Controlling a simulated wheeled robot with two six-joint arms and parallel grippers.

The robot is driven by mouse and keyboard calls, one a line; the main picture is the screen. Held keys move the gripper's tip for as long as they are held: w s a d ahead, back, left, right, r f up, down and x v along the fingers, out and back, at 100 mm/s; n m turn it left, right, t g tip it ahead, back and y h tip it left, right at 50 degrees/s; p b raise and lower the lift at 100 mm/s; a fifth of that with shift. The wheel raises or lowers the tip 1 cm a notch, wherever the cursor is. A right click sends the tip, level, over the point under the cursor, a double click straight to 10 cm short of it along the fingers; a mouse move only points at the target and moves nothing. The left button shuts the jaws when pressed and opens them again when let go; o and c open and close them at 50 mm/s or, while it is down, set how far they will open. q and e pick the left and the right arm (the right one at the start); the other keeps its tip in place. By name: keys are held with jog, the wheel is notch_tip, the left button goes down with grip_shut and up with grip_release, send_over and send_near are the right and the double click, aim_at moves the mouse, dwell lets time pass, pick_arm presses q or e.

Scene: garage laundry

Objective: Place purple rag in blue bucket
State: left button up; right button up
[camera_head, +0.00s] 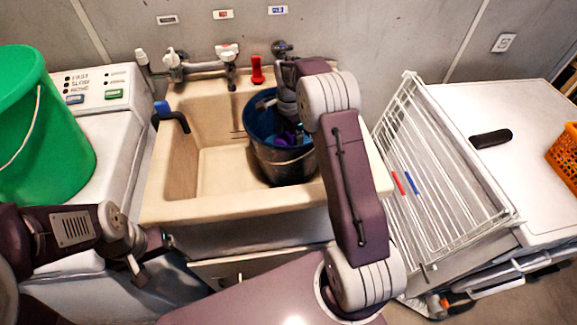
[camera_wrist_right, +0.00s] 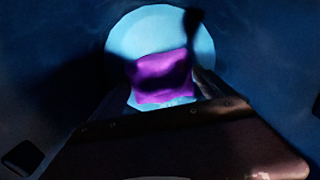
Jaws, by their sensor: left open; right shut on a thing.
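The bucket (camera_head: 283,164), grey outside and blue inside, stands in the right part of the beige sink. My right arm reaches over the sink, and my right gripper (camera_head: 291,128) is down inside the bucket. The purple rag (camera_head: 287,138) is partly visible inside the bucket, at this gripper. In the right wrist view the purple rag (camera_wrist_right: 162,76) is at the gripper's tip, with blue bucket wall around it. The right gripper is shut on the rag; its fingertips are mostly hidden in the head view. My left gripper (camera_head: 148,262) is open and empty, low in front of the sink's left side.
The sink (camera_head: 218,172) has taps along its back and a red object (camera_head: 257,72) on its back rim. A green bucket (camera_head: 42,125) stands on the washing machine (camera_head: 119,122) at left. A white wire rack (camera_head: 440,165) stands right of the sink, near an orange basket (camera_head: 566,155).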

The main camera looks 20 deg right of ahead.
notch_tip(320, 180, down, 9)
jog(key=shift+f+b, duration=0.15)
jog(key=shift+b, duration=0.75)
jog(key=shift+f, duration=0.15)
jog(key=o, duration=1.3)
jog(key=shift+c, duration=0.2)
notch_tip(320, 180, up, 12)
jog(key=p, duration=0.2)
jog(key=shift+r+p, duration=0.2)
jog(key=shift+p, duration=0.1)
